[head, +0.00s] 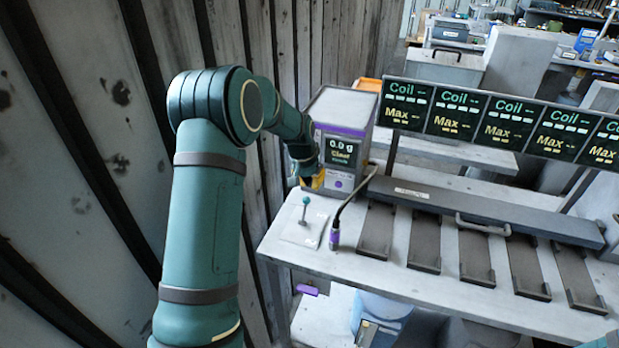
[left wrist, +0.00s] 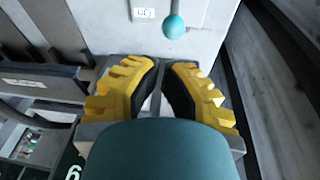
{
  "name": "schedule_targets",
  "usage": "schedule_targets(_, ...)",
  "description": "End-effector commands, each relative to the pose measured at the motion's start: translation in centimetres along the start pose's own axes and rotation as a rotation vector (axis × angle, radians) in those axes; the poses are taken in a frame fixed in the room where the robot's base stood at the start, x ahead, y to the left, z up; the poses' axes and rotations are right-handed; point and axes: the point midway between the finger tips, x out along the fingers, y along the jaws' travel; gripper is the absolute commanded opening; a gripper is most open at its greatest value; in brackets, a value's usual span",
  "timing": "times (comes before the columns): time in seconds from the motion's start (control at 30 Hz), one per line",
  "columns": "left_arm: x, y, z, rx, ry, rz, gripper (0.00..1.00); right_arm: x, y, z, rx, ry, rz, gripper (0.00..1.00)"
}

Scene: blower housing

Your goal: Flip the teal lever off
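The teal lever (head: 306,201) stands on a pale plate (head: 303,233) at the left front corner of the bench, its ball end up and leaning slightly right. In the left wrist view its teal ball (left wrist: 174,27) shows at the top, beyond my fingertips and apart from them. A small label (left wrist: 143,14) beside it seems to read "On", upside down. My left gripper (left wrist: 164,64) has yellow fingers drawn close together, with a slim empty gap between them. In the head view the left gripper (head: 311,181) is above and behind the lever, partly hidden by my arm. My right gripper is not in view.
A grey box with a "0.0" display (head: 341,152) stands right behind my left gripper. A purple-based curved cable or stalk (head: 335,238) rises close to the lever's right. Dark slotted trays (head: 424,240) and a long bar with a handle (head: 484,227) fill the bench to the right. A wall (head: 110,110) runs along the left.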

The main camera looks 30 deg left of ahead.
Motion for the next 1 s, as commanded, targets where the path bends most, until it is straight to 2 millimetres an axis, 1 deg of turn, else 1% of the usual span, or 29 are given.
schedule_targets(0.03,1.1,0.0,0.1,0.0,-0.004,0.001,0.0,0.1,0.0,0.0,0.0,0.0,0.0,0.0)
schedule_targets(0.2,3.8,0.0,0.1,-0.001,-0.002,0.0,0.0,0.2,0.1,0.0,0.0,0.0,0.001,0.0)
schedule_targets(0.3,4.8,0.0,0.0,0.0,-0.001,0.0,0.0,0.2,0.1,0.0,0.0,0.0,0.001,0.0)
schedule_targets(0.4,5.5,0.0,0.0,0.0,-0.001,0.0,0.0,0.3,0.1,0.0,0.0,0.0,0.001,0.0)
schedule_targets(0.53,5.8,0.0,0.0,0.0,0.0,0.0,0.0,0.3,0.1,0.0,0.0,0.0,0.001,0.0)
schedule_targets(0.87,5.8,0.0,0.0,0.0,0.003,0.0,0.0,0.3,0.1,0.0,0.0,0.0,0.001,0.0)
schedule_targets(1.0,5.8,0.0,-0.2,0.002,0.023,-0.003,0.0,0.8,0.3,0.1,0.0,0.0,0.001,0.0)
